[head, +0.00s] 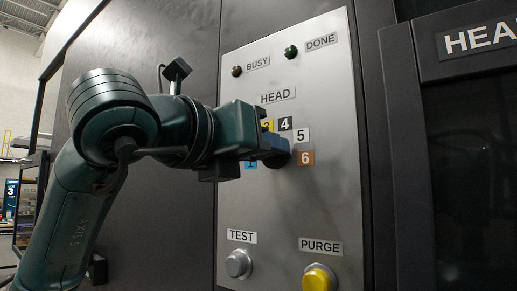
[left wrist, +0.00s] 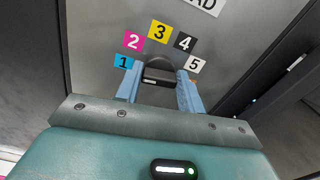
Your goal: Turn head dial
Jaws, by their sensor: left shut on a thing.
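The head dial (head: 284,158) is a dark knob on the grey metal panel, under the HEAD label (head: 278,96). Number labels ring it; the yellow 3 (left wrist: 159,30), black 4 (head: 285,124), white 5 (head: 302,135) and brown 6 (head: 307,157) show. My left gripper (head: 272,152) reaches in from the left and is shut on the dial. In the left wrist view, its two blue fingers (left wrist: 160,82) stand on either side of the dial (left wrist: 159,66). I cannot tell which number the dial points to. My right gripper is not in view.
The BUSY lamp (head: 237,71) looks dark and the green DONE lamp (head: 291,51) sits at the panel's top. Below the dial are the grey TEST button (head: 238,264) and yellow PURGE button (head: 318,279). A dark framed door (head: 470,170) stands to the right.

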